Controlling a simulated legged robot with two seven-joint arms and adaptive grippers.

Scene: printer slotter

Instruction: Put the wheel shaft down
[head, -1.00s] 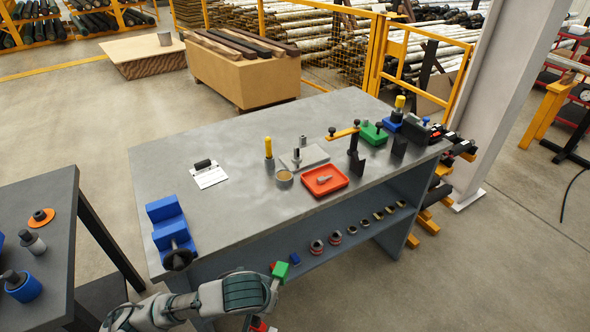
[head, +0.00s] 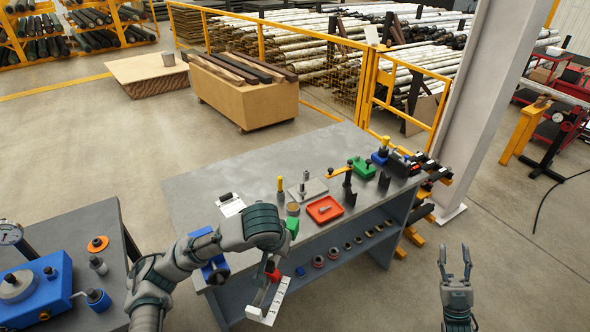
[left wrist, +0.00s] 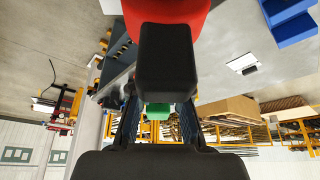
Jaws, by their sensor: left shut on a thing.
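My left arm reaches in from the left in the head view, and its gripper (head: 272,256) hangs in front of the workbench's near edge, shut on a piece with a green end (head: 292,226) and a red part (head: 273,273). In the left wrist view a black block (left wrist: 165,60) with red above it fills the top middle, and green (left wrist: 158,110) shows between the fingers. I cannot make out a wheel shaft for certain. A white marked strip (head: 270,303) shows just below the gripper; whether it is held is unclear. My right gripper (head: 455,264) is open and empty over the floor.
The grey workbench (head: 240,172) carries a red tray (head: 325,209), a white card (head: 231,205) and several small fixtures. A blue holder (head: 214,270) at its left end is partly hidden by my arm. Rings line the lower shelf. A second table (head: 75,225) stands left.

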